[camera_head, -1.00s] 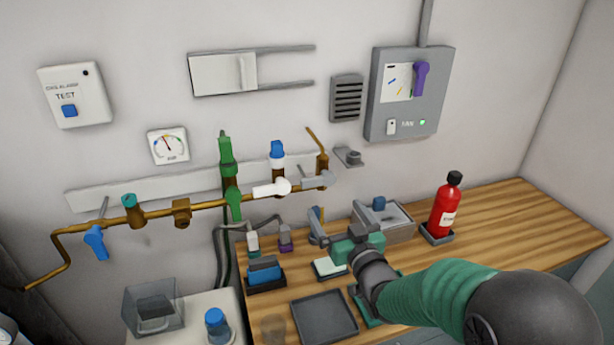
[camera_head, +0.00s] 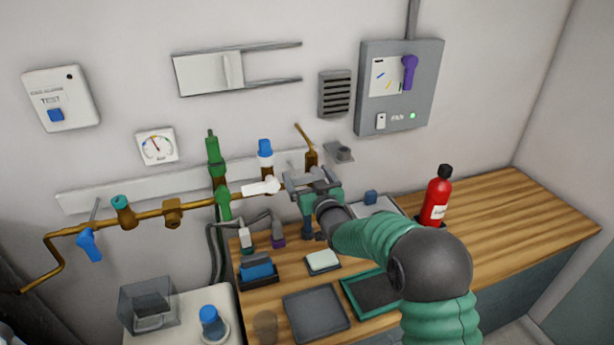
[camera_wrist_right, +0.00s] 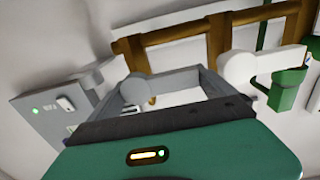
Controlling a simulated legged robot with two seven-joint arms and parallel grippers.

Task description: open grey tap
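The grey tap (camera_wrist_right: 174,82) is on the brown pipe near its right end. In the right wrist view its lever lies crosswise between my gripper's two fingers. In the head view my right gripper (camera_head: 312,180) largely covers the tap. The gripper is open, with one finger at either end of the lever. I cannot tell whether a finger touches it. My left gripper is not in view.
A white tap (camera_head: 262,187) sits close to the left of my right gripper, beside the green pipe (camera_head: 220,180). A blue-topped valve (camera_head: 265,155) stands above it. Below are a sponge dish (camera_head: 322,262), a dark tray (camera_head: 317,313) and a red extinguisher (camera_head: 436,202). The right counter is clear.

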